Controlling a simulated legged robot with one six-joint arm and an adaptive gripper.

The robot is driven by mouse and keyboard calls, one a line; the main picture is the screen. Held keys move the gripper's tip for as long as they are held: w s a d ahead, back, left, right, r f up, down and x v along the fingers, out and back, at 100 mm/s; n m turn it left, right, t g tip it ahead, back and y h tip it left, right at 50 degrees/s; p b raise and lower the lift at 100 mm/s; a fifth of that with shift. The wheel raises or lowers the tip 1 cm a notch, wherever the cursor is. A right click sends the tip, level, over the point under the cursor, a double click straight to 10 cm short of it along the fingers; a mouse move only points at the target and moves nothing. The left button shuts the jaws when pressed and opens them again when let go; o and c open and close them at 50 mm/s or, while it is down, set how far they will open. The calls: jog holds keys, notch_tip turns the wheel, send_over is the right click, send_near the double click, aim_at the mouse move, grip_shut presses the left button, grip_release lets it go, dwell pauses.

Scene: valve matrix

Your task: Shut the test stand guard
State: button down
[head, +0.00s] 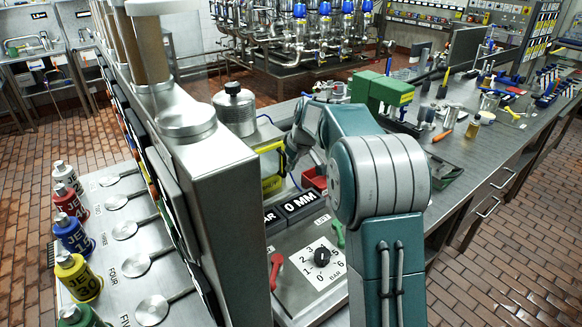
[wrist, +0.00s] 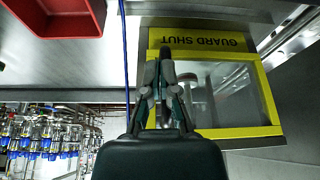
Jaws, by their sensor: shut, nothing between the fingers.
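The test stand guard (head: 272,170) is a clear panel in a yellow frame, standing on the bench beside the tall steel housing. The wrist view sees the guard (wrist: 272,100) upside down, with the words GUARD SHUT on its yellow band. Steel parts show dimly through the panel. My gripper (wrist: 165,58) is shut and empty, and overlaps the guard's left side in that view. In the head view my gripper (head: 290,158) is close to the guard's right side, partly hidden by my arm. I cannot tell whether it touches the frame or whether the guard is fully closed.
A red bin (head: 314,181) sits right of the guard, and also shows in the wrist view (wrist: 60,15). A steel canister (head: 235,112) and a green box (head: 388,95) stand nearby. A dial (head: 322,257) and a red lever (head: 275,268) are in front.

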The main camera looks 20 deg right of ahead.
jog(key=shift+r, duration=0.1)
dwell(0.3)
jog(key=v, duration=1.1)
jog(key=s+a+r+m, duration=0.1)
jog(key=s+a+r, duration=0.3)
jog(key=s, duration=0.5)
jog(key=s+a+f+m, duration=0.1)
jog(key=s+f, duration=0.1)
jog(key=s, duration=0.6)
jog(key=s+a+f+m+t+h, duration=0.1)
jog(key=s+a+f, duration=0.1)
jog(key=s, duration=0.7)
jog(key=s+a+f+m, duration=0.1)
jog(key=s+f, duration=0.3)
jog(key=s, duration=0.5)
jog(key=shift+s+a+m+t+h, duration=0.15)
jog(key=shift+a+m+t+h, duration=0.25)
jog(key=shift+a, duration=0.3)
